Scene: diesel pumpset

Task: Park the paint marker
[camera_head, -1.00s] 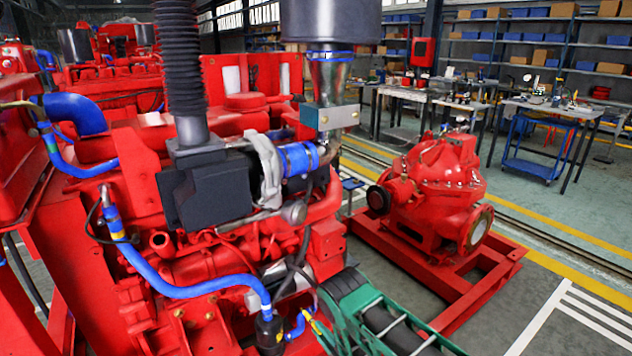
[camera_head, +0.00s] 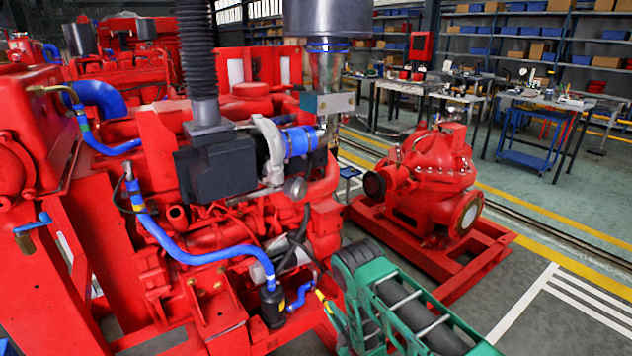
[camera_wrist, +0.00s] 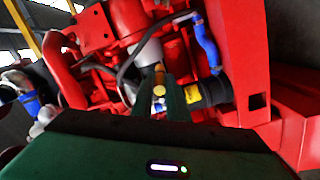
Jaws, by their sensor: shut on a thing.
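My green gripper (camera_head: 331,306) is at the lower middle of the head view, in front of the red diesel engine (camera_head: 215,235). In the wrist view, its two dark green fingers (camera_wrist: 159,98) are shut on a slim marker (camera_wrist: 159,82) with a yellow end and a pale body. The marker's yellow end points away from my palm, towards the engine. In the head view, only a small yellow bit shows at the fingertips. The lower part of the marker is hidden by the fingers and palm. I cannot make out a holder for it.
A black cylinder (camera_head: 273,305) with a blue hose (camera_head: 190,258) is close left of my gripper. A red pump (camera_head: 430,185) stands on a red base frame (camera_head: 480,258) to the right. Workbenches (camera_head: 540,102) stand at the back; the floor at the lower right is clear.

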